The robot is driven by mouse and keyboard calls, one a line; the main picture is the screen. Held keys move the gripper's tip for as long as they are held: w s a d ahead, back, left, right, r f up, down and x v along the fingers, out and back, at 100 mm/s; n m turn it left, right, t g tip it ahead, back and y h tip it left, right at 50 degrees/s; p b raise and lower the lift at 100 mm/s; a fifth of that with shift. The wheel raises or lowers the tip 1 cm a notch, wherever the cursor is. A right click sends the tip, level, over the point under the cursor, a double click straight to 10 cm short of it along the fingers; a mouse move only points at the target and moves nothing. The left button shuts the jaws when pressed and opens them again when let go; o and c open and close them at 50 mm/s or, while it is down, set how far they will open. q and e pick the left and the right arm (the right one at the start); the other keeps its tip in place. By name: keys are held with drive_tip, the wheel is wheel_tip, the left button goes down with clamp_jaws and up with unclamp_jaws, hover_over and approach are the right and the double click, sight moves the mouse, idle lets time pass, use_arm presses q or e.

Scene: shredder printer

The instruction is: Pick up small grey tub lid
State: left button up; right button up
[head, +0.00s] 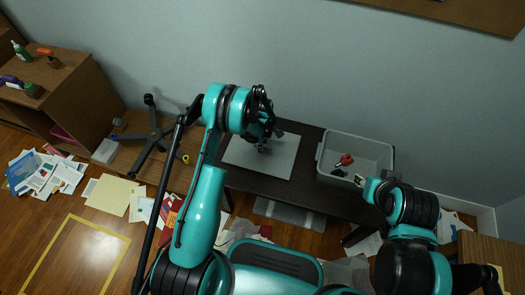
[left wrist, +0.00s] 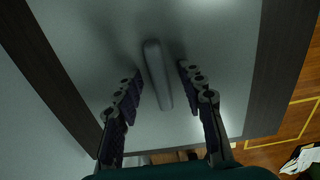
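The small grey tub lid (head: 285,165) lies flat on the dark table (head: 310,160). In the left wrist view the lid (left wrist: 210,40) fills most of the picture, with a raised bar-shaped handle (left wrist: 158,75) in its middle. My left gripper (head: 262,148) is over the lid in the head view. In the left wrist view my left gripper (left wrist: 160,82) is open, one finger on each side of the handle, with gaps visible. Whether the fingertips touch the lid cannot be told. My right arm's end is by the tub's front right corner; its fingers are not clear.
A grey tub (head: 375,153) holding red and dark items stands on the table right of the lid. A wooden shelf (head: 75,85) and an overturned-looking chair base (head: 155,130) are at left. Papers (head: 110,195) litter the floor.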

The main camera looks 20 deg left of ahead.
use_arm(q)
drive_tip(key=shift+r, duration=0.1)
clamp_jaws()
drive_tip(key=shift+r, duration=0.1)
wheel_tip(320, 180, up, 10)
drive_tip(key=p, duration=0.4)
